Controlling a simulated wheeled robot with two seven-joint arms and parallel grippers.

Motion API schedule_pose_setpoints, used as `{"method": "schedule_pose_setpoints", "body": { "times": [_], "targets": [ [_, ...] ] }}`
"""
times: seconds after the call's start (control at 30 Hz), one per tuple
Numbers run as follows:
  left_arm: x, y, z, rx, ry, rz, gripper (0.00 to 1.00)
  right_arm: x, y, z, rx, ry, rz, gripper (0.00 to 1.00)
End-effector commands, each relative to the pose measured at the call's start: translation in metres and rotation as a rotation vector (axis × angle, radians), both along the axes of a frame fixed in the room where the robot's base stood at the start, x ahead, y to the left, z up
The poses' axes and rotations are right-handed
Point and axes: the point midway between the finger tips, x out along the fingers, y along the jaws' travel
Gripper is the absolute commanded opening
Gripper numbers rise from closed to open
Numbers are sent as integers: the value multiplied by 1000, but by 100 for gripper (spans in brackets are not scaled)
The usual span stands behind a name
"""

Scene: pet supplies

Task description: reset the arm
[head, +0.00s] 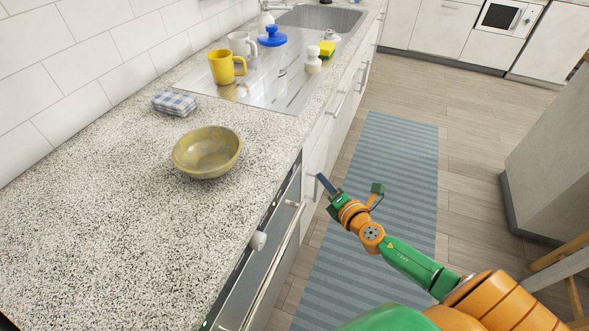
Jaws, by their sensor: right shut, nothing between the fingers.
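My right arm comes in from the lower right in the head view. Its gripper (324,184) is shut and empty, beside the front edge of the counter, above the floor next to the cabinet fronts. It appears close to a drawer front, but I cannot tell whether it touches. My left gripper is not in view.
A yellow-green bowl (207,152) stands on the speckled counter (90,235). Behind it are a folded checked cloth (174,102), a yellow mug (226,67), a white mug (241,45) and a metal drainboard (285,85). Oven handle (270,275) and knobs stick out below. A striped rug (385,190) covers open floor.

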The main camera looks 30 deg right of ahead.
Motion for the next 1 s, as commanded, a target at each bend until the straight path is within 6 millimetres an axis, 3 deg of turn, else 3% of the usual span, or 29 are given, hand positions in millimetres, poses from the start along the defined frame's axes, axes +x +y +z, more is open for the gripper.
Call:
{"method": "schedule_pose_setpoints", "body": {
  "times": [0.6, 0.67, 0.77, 0.83, 0.9, 0.97, 1.0],
  "targets": [
    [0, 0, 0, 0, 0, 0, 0, 0, 0, 0, 1, 1, -1, 0],
    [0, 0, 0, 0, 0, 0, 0, -3, -2, -8, 25, 18, -17, 0],
    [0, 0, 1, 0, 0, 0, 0, -25, -12, -58, 197, 135, -134, 0],
    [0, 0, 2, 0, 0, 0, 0, -61, -15, -117, 404, 268, -290, 0],
    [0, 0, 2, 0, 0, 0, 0, -111, -9, -176, 622, 402, -479, 0],
    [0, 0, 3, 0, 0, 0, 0, -158, 4, -218, 796, 502, -648, 0],
    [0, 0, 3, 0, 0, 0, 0, -191, 16, -242, 901, 563, -767, 0]
  ]
}}
